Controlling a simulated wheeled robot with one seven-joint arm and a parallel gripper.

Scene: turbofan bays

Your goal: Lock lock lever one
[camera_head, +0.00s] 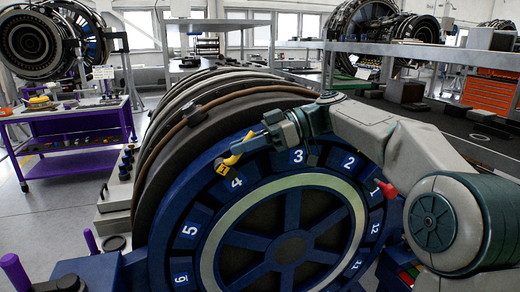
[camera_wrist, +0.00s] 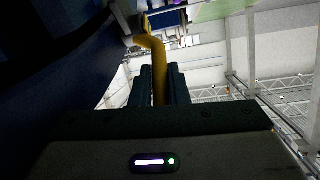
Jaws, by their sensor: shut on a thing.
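A yellow bent lever (camera_head: 228,161) sits at the upper left rim of the blue numbered ring (camera_head: 192,208), near the number 4. My gripper (camera_head: 247,146) reaches in from the right along the top of the ring and is shut on this lever. In the wrist view the yellow lever (camera_wrist: 152,43) runs between the two dark fingers of my gripper (camera_wrist: 160,75), and its bent end sticks out beyond them. No number shows on the lever itself. A red handle (camera_head: 386,190) stands out by the number 1 at the right of the ring, partly beside my arm.
A large engine casing (camera_head: 165,135) lies behind the ring. A purple cart (camera_head: 75,140) with small parts stands at the left. A dark workbench (camera_head: 440,130) and orange drawers (camera_head: 490,90) are at the right. Purple posts (camera_head: 15,272) rise at the lower left.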

